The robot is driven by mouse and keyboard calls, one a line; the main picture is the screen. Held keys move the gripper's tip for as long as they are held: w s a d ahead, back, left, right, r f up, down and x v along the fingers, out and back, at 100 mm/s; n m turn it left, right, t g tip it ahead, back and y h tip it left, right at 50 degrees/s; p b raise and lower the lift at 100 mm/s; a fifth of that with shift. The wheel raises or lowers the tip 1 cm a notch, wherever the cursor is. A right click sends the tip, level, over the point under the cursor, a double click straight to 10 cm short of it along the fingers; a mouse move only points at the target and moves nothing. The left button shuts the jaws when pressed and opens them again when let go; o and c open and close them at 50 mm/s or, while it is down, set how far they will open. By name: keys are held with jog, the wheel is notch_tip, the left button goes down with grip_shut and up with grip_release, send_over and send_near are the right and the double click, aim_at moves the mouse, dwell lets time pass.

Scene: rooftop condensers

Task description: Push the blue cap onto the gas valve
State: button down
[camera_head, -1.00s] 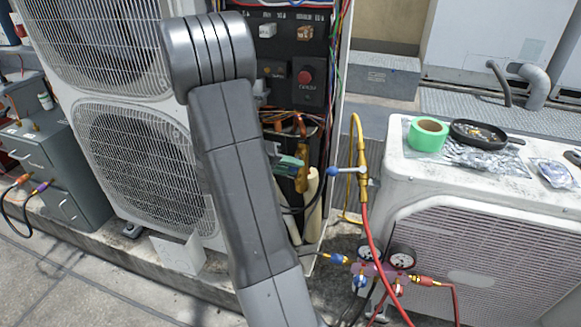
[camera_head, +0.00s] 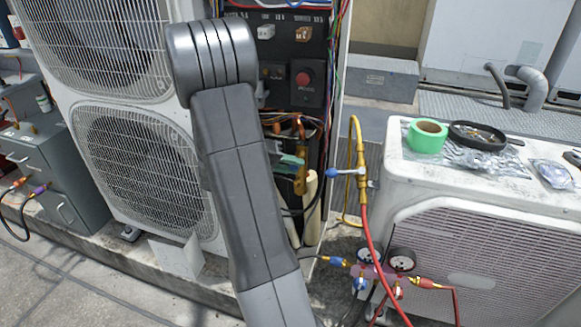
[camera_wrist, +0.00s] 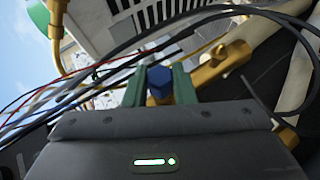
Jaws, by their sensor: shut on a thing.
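The blue cap (camera_wrist: 160,81) is a small hexagonal piece seen close up in the wrist view. My gripper (camera_wrist: 159,87) has its two green fingers shut on it, one on each side. The brass gas valve (camera_wrist: 218,65) is right beside and behind the cap, running up to the right. I cannot tell whether the cap touches the valve or sits on it. In the head view my gripper (camera_head: 288,162) is at the open side of the condenser, next to the brass valve (camera_head: 300,181). My arm hides part of this area, and the cap cannot be made out there.
Black cables (camera_wrist: 225,14) cross close above the valve. A yellow hose fitting with a blue-ended lever (camera_head: 345,172) stands just right of my gripper. A gauge manifold (camera_head: 380,268) hangs below. A white unit (camera_head: 480,195) at right carries green tape (camera_head: 427,136) and a black dish (camera_head: 477,136).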

jog(key=shift+w+d, duration=0.2)
jog(key=shift+w, duration=0.45)
dwell(0.8)
jog(key=c, duration=1.1)
grip_release()
jog(key=p+v, duration=0.2)
jog(key=v, duration=1.1)
jog(key=shift+s+a+r, duration=0.1)
jog(key=shift+a+r, duration=0.1)
jog(key=shift+a, duration=0.15)
